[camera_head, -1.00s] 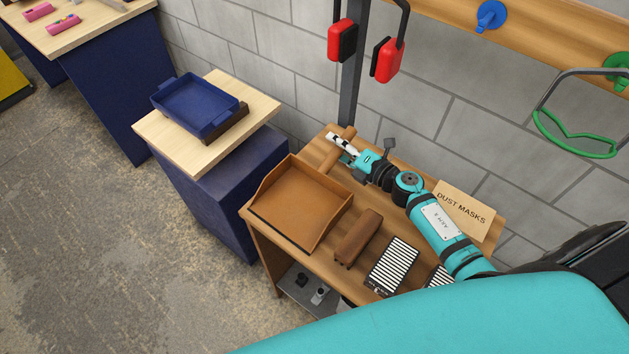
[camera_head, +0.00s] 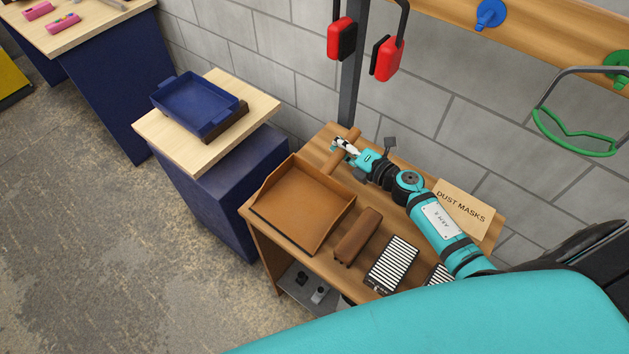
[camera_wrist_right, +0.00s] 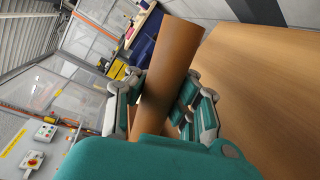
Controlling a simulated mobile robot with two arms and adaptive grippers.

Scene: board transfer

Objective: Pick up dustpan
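The brown dustpan (camera_head: 300,207) lies on the wooden table, its open tray toward the front left and its round handle toward the back wall. My right gripper (camera_head: 345,147) is at the handle's far part. In the right wrist view the brown cylindrical handle (camera_wrist_right: 175,52) runs between the two fingers of the right gripper (camera_wrist_right: 163,104). The fingers press against it from both sides, so the gripper is shut on the dustpan's handle. Part of the handle is hidden by the gripper. My left gripper is not in view.
A brown brush-like block (camera_head: 358,236) and a striped black-and-white item (camera_head: 392,264) lie right of the dustpan. A "DUST MASKS" card (camera_head: 461,209) stands behind my right arm. A blue tray (camera_head: 197,104) sits on the neighbouring stand. The grey block wall is close behind.

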